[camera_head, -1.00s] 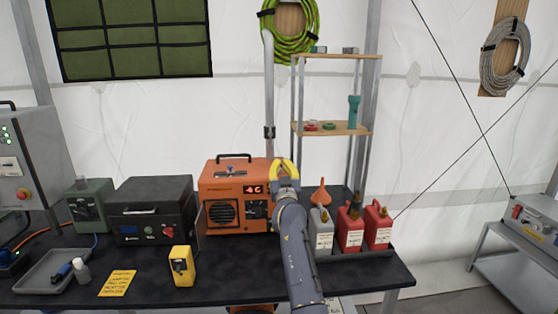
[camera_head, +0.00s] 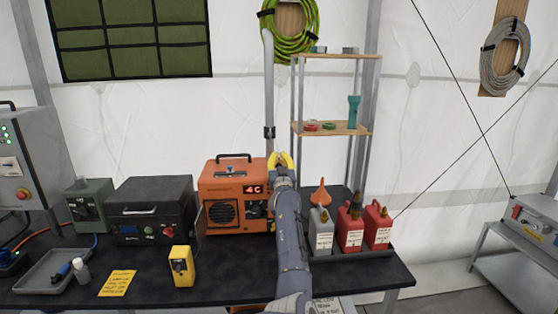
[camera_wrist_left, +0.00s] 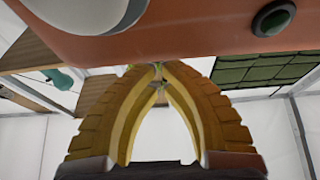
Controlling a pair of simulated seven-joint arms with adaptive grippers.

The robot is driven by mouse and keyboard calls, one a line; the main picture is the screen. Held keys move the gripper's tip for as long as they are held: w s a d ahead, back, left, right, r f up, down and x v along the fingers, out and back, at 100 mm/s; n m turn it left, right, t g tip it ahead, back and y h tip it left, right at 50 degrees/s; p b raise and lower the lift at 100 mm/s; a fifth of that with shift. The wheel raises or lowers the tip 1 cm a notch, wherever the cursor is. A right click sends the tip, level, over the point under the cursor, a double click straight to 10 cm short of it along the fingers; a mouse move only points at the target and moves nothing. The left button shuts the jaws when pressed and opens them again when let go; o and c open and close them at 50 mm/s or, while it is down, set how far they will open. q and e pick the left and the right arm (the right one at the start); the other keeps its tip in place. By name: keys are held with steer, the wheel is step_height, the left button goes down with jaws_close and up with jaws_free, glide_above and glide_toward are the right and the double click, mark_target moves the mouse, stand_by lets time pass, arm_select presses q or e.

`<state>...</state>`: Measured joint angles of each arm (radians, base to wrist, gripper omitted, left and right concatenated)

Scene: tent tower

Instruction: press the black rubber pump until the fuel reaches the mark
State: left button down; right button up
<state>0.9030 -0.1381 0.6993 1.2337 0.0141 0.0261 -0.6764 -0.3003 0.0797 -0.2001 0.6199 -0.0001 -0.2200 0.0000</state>
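The orange fuel-powered unit (camera_head: 234,180) stands at the back of the bench, with a red digit display, a round black grille and a black top handle. My left gripper (camera_head: 280,155) is at its right edge. In the left wrist view, its yellow fingers (camera_wrist_left: 158,68) arch together and their tips meet, with nothing seen between them. The orange casing (camera_wrist_left: 200,32) fills the top of that view, with a pale round part (camera_wrist_left: 85,12) and a dark round knob-like part (camera_wrist_left: 274,18). I cannot tell whether either is the pump or gauge. No fuel mark is readable. My right gripper is not in view.
Grey and red fuel cans (camera_head: 350,232) stand in a tray just right of my arm. A black case (camera_head: 150,209) and a yellow device (camera_head: 181,265) are to the left. A shelf rack (camera_head: 333,128) rises behind. The bench front between the yellow device and my arm is clear.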

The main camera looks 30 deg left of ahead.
arm_select(q)
steer(key=shift+f, duration=0.15)
steer(key=shift+f, duration=0.95)
step_height(320, 180, up, 4)
steer(key=shift+f, duration=0.1)
steer(key=shift+s+d, duration=0.2)
steer(key=shift+s, duration=0.05)
steer(key=v, duration=0.9)
steer(key=shift+s, duration=0.15)
stand_by(0.7)
